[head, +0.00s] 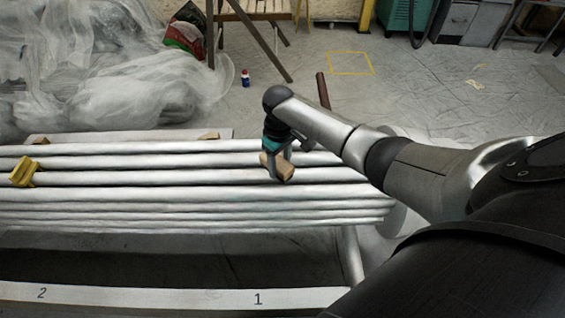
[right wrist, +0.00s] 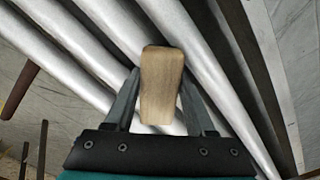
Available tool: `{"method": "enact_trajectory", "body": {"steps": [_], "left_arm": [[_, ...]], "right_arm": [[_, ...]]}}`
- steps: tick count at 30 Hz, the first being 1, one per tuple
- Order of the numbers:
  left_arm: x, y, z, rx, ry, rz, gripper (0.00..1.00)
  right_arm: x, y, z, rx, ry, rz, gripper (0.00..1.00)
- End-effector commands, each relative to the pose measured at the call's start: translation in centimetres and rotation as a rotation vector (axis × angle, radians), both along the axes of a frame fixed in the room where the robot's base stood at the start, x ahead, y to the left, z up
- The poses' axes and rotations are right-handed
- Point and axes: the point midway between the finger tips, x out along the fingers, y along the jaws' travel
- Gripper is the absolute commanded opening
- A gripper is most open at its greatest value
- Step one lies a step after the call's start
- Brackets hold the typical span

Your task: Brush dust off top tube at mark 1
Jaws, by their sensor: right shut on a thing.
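Several silver tubes (head: 120,192) lie side by side across the head view, and they also run diagonally through the right wrist view (right wrist: 75,60). The mark 1 (head: 258,298) is a dark numeral on a white strip in front of the tubes. My right gripper (head: 280,167) is shut on a wooden brush (head: 285,172), seen as a pale wood block (right wrist: 161,85) between the fingers in the right wrist view. The brush is over the tubes, above and behind mark 1. Its underside is hidden, so contact with a tube cannot be told. My left gripper is not in view.
A yellow clamp-like piece (head: 24,172) sits on the tubes at the left, and mark 2 (head: 42,293) is on the strip below it. Clear plastic sheeting (head: 110,80) is heaped at the back left. A small bottle (head: 245,77) stands on the floor behind.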

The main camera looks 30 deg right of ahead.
Motion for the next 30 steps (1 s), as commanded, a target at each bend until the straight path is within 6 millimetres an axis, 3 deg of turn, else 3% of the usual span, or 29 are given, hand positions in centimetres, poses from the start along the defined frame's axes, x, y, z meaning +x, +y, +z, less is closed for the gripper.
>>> {"method": "enact_trajectory", "body": {"steps": [8,30], "left_arm": [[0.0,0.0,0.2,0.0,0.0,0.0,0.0],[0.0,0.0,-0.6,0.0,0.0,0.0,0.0]], "right_arm": [[1.4,2.2,0.2,0.001,-0.002,0.001,0.1],[3.5,5.6,-0.1,-0.001,0.0,0.0,0.1]]}}
